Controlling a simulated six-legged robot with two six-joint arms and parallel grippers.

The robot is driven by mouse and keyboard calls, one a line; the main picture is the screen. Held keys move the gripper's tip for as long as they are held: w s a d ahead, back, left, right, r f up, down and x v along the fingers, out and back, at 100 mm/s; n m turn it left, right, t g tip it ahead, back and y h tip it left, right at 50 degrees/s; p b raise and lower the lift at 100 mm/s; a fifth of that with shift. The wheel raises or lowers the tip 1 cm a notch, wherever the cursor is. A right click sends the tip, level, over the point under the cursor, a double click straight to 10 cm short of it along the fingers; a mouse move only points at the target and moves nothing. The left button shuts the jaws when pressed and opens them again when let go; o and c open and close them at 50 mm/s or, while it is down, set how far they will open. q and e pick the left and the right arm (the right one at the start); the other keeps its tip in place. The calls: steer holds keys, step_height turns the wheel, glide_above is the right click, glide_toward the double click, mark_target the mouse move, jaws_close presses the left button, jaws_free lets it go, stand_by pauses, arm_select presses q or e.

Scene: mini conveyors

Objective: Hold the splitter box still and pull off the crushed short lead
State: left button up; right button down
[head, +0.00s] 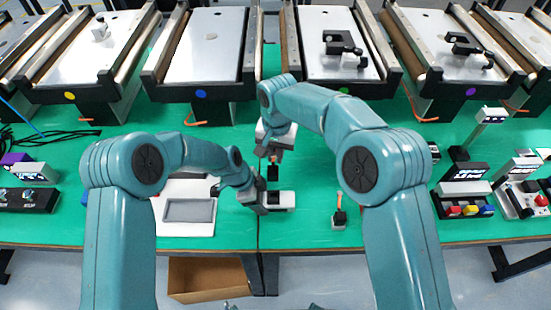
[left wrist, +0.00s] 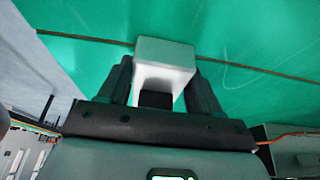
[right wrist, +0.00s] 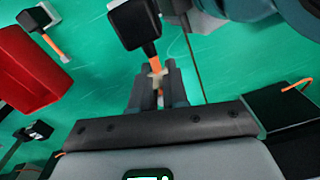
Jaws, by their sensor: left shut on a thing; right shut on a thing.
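The white splitter box (left wrist: 165,62) is between the fingers of my left gripper (left wrist: 162,92), which is shut on it. In the head view my left gripper (head: 275,198) is low over the bench near its front edge. My right gripper (right wrist: 157,90) is shut on the orange cable end of a short lead (right wrist: 150,48), at its pale connector. The lead's black plug (right wrist: 138,22) points away from the fingers and appears apart from the box. In the head view the plug (head: 272,172) hangs between the grippers. I cannot make out any crushed part.
Another short orange lead with a black plug (head: 339,187) lies on the green mat to the right. A white tray with a grey panel (head: 190,210) lies left. A red block (right wrist: 30,72) shows in the right wrist view. Mini conveyors (head: 205,50) line the back.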

arm_select(q)
steer(key=o, duration=1.3)
steer(key=shift+w, duration=0.1)
steer(key=v, duration=1.2)
arm_select(e)
steer(key=shift+s, duration=0.1)
